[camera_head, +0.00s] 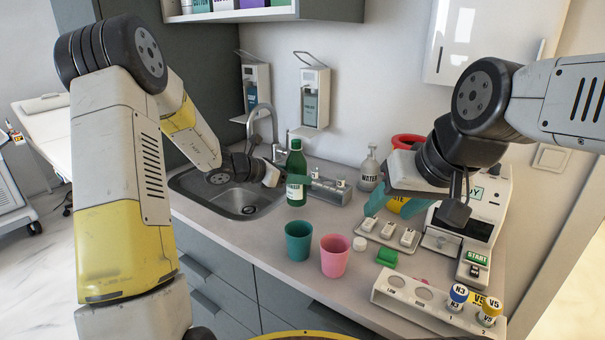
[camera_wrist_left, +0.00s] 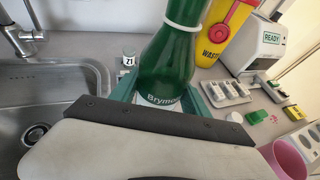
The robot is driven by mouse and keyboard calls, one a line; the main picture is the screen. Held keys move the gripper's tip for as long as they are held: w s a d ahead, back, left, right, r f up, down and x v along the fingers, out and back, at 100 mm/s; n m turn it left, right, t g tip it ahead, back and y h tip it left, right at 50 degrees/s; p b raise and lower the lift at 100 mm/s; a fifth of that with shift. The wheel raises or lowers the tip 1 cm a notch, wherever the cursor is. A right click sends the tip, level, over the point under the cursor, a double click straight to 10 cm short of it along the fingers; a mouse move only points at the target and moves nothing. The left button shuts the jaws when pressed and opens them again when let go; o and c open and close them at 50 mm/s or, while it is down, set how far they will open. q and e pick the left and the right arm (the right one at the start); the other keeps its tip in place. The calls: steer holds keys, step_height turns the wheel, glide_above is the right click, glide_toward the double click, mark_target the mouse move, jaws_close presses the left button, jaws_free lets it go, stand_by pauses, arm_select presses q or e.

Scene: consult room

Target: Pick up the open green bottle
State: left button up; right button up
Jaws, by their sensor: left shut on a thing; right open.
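The green bottle (camera_head: 297,172) is upright at the right edge of the sink, with a white label and a pale ring at its neck. I cannot tell whether its base touches the counter. My left gripper (camera_head: 277,178) reaches it from the left and is shut around its body. In the left wrist view the green bottle (camera_wrist_left: 167,65) sits between the teal fingers of my left gripper (camera_wrist_left: 165,90); its lower part is hidden by the gripper body. My right gripper (camera_head: 392,206) is open, above the counter at the right, away from the bottle.
A teal cup (camera_head: 298,240), a pink cup (camera_head: 334,256) and a white cap-like disc (camera_head: 360,244) stand in front on the counter. The sink (camera_head: 235,200) lies left. A rack with small vials (camera_head: 328,190) is close behind the bottle. A tube rack (camera_head: 415,300) stands front right.

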arm_select(q)
steer(key=s+a+r, duration=0.1)
steer(key=s+a, duration=0.6)
steer(key=s, duration=0.3)
steer(key=shift+s, duration=0.15)
steer(key=shift+s+a+r, duration=0.1)
steer(key=shift+a, duration=0.05)
stand_by(1.4)
